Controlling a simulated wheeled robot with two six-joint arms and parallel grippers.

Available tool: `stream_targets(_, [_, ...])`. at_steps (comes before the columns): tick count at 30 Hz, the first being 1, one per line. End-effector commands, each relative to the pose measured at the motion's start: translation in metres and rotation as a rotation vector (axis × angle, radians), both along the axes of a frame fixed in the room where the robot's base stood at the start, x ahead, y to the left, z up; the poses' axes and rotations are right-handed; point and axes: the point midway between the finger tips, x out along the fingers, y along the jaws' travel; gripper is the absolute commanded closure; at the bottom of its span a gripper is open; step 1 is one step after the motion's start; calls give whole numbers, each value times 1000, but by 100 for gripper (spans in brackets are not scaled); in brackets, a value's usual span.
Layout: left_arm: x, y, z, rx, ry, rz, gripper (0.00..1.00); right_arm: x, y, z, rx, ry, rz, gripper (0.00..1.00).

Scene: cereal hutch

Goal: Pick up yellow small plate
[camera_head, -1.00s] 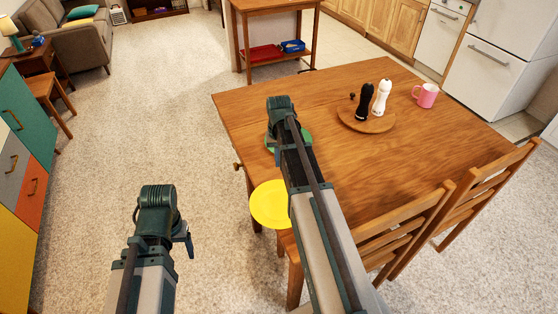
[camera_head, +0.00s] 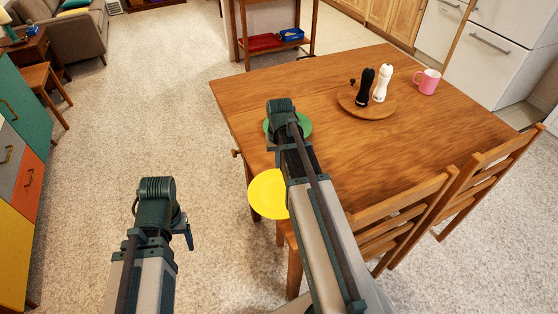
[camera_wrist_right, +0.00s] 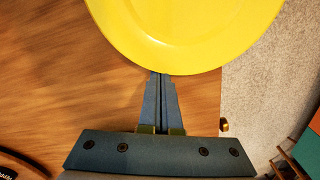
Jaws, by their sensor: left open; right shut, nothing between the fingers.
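The yellow small plate (camera_head: 267,194) is at the near left edge of the wooden table in the head view, partly hidden by my right arm. It also fills the top of the right wrist view (camera_wrist_right: 190,25). My right gripper (camera_wrist_right: 160,78) is shut and empty, its fingertips at the plate's rim; I cannot tell whether they touch it. In the head view, the right wrist lies over the green plate (camera_head: 304,125), partly hiding it. My left gripper (camera_head: 187,236) is open at lower left, over the carpet and away from the table; its fingers are mostly hidden.
The table (camera_head: 400,150) holds a round wooden board (camera_head: 350,103) with a black shaker (camera_head: 365,90) and a white shaker (camera_head: 382,84). A pink mug (camera_head: 427,82) stands beside it. Chairs (camera_head: 400,215) line the near right side. Carpet left of the table is clear.

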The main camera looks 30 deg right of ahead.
Motion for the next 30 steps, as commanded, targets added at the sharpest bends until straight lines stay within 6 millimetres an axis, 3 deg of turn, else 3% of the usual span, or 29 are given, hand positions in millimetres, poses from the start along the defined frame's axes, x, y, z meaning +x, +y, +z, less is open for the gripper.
stream_targets(1, [0,0,0,0,0,0,28,-8,3,0,0,1,0,100])
stream_targets(14, [0,0,0,0,0,0,28,-2,1,0,0,0,0,100])
stream_targets(20, [0,0,0,0,0,0,28,15,-3,0,0,1,1,100])
stream_targets(24, [0,0,-1,0,0,0,28,37,-8,-1,0,1,2,100])
stream_targets(30, [0,0,39,0,0,0,28,30,-6,39,0,1,2,100])
